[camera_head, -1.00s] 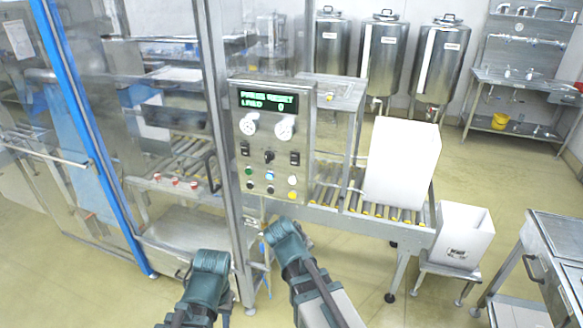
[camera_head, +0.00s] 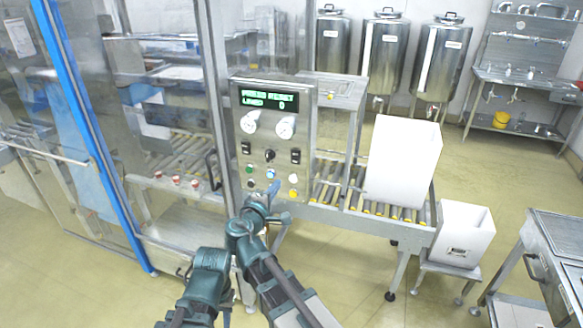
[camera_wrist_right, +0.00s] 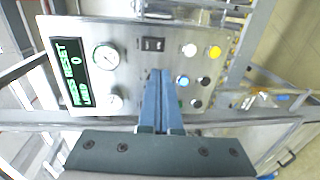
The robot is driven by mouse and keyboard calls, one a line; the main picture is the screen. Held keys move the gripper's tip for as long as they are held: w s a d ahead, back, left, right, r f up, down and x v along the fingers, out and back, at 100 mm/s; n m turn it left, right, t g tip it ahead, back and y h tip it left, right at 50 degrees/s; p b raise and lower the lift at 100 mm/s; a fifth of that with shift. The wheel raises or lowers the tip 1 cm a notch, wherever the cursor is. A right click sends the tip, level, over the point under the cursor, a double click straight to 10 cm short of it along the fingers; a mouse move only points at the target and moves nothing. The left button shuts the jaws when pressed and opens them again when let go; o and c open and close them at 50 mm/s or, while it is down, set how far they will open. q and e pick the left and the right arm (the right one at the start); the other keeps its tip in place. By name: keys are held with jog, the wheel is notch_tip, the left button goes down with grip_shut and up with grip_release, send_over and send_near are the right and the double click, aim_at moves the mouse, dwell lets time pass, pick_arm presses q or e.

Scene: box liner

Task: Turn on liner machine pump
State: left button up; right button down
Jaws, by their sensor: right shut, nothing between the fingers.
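The liner machine's control panel (camera_head: 268,140) is a grey metal plate with a green text display (camera_head: 268,100), two round gauges, black rocker switches, a black knob (camera_head: 270,155) and several coloured buttons. My right gripper (camera_head: 272,189) is in front of the panel's lower part, shut and empty. In the right wrist view its blue fingers (camera_wrist_right: 160,74) point at the panel and hide the knob and left rocker. The right rocker switch (camera_wrist_right: 153,44) shows beside the fingertips. Contact with the panel cannot be told. My left arm is low in the head view; its gripper does not show.
A roller conveyor (camera_head: 330,190) runs right from the panel, carrying a tall white box (camera_head: 402,162). A smaller white box (camera_head: 462,235) stands on a low stand. A metal table (camera_head: 550,250) is at right. Glass machine walls are at left. Floor is clear at lower middle.

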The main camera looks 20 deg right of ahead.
aim_at(295, 162)
jog(key=b+x, duration=0.1)
jog(key=x, duration=1.3)
jog(key=shift+d+b, duration=0.1)
jog(key=shift+b, duration=0.25)
